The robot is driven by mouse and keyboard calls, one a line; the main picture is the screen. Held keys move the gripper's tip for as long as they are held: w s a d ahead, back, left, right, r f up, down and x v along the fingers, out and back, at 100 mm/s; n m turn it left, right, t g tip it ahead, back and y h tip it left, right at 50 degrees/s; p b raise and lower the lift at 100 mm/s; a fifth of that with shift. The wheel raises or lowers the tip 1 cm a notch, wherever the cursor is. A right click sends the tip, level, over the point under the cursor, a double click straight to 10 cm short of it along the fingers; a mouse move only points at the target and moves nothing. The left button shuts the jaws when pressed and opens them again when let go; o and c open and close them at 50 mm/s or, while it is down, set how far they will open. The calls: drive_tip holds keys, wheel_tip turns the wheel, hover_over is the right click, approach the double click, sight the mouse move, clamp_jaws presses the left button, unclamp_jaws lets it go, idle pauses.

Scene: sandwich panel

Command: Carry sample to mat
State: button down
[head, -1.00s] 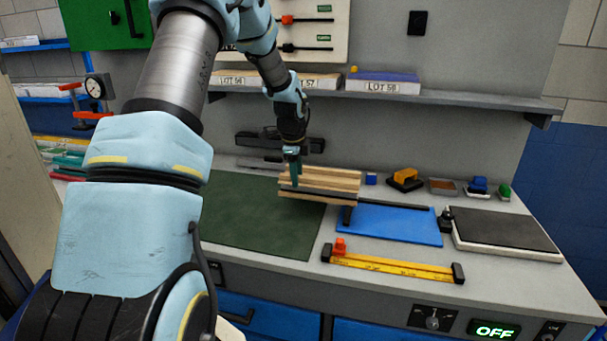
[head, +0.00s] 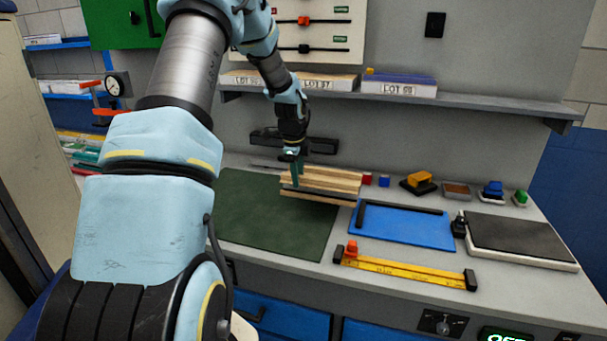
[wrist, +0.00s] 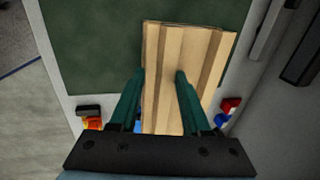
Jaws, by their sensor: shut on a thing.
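The sample (head: 325,183) is a pale wooden sandwich panel with darker strips along it. My gripper (head: 295,175) is shut on the sample near its left end in the head view. The wrist view shows the sample (wrist: 187,60) between the two green fingers (wrist: 160,75). The sample appears held above the bench, over the right edge of the dark green mat (head: 265,222). The mat also shows beyond the sample in the wrist view (wrist: 100,50). Part of the mat is hidden behind my arm.
A blue mat (head: 400,228) with a black bar lies to the right. In front is a yellow ruler fixture (head: 405,268) with a red slider. A dark-topped plate (head: 520,240) lies farther right. Small blocks and an orange tool (head: 419,180) stand along the back, below a shelf (head: 470,108).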

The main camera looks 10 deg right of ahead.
sight(284, 178)
drive_tip(key=shift+w+a+p, duration=0.2)
drive_tip(key=shift+w+a, duration=0.1)
drive_tip(key=shift+a, duration=0.4)
drive_tip(key=shift+w+a+p, duration=0.25)
drive_tip(key=shift+a, duration=0.5)
drive_tip(key=shift+w+a+p, duration=0.2)
drive_tip(key=shift+w+a, duration=0.1)
drive_tip(key=shift+a, duration=0.4)
drive_tip(key=shift+w+a, duration=0.3)
drive_tip(key=shift+a, duration=0.45)
drive_tip(key=shift+w+a, duration=0.3)
drive_tip(key=shift+a, duration=0.5)
drive_tip(key=shift+w+a, duration=0.3)
drive_tip(key=shift+a, duration=0.45)
drive_tip(key=w+a, duration=0.4)
drive_tip(key=a, duration=0.7)
drive_tip(key=shift+w, duration=0.2)
drive_tip(key=shift+a, duration=0.1)
drive_tip(key=shift+f+b, duration=0.8)
drive_tip(key=shift+f, duration=0.7)
drive_tip(key=shift+f, duration=0.15)
drive_tip(key=shift+f+b, duration=1)
drive_tip(key=shift+f, duration=0.7)
drive_tip(key=shift+f, duration=0.5)
